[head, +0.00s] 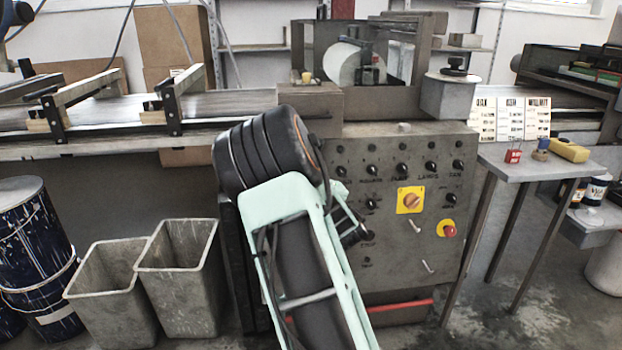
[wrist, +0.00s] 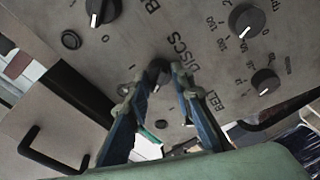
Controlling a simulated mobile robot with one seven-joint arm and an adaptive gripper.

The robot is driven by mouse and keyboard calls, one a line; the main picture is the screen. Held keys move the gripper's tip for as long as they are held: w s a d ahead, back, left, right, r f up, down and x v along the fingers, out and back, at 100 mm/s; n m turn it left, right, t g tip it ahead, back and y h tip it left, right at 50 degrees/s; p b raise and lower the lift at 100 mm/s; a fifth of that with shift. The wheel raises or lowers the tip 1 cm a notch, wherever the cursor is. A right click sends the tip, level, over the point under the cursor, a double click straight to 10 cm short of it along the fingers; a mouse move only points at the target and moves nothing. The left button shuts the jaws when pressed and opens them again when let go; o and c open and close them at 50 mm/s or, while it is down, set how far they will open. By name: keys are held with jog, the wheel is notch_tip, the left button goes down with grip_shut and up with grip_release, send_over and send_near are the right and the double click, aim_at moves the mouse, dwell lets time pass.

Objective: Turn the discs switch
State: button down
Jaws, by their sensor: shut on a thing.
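The discs switch (wrist: 158,73) is a small dark knob beside the printed word DISCS on the grey control panel (wrist: 208,60), in the wrist view. My gripper (wrist: 159,76) has one finger on each side of this knob and is shut on it. In the head view my arm covers the lower left part of the control panel (head: 400,270), and the discs switch cannot be made out there.
Other dark knobs (wrist: 247,20) and (wrist: 265,81) sit close by on the panel. A black handle (wrist: 48,150) juts out at lower left. In the head view, a yellow-backed rotary switch (head: 411,200) and a red stop button (head: 448,229) are right of my arm.

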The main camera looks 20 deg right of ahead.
jog(key=c, duration=1.7)
grip_release()
jog(key=s, duration=0.4)
jog(key=s+a, duration=0.1)
jog(key=s, duration=0.7)
jog(key=shift+a+r, duration=0.3)
jog(key=shift+r, duration=0.1)
jog(key=shift+w, duration=0.1)
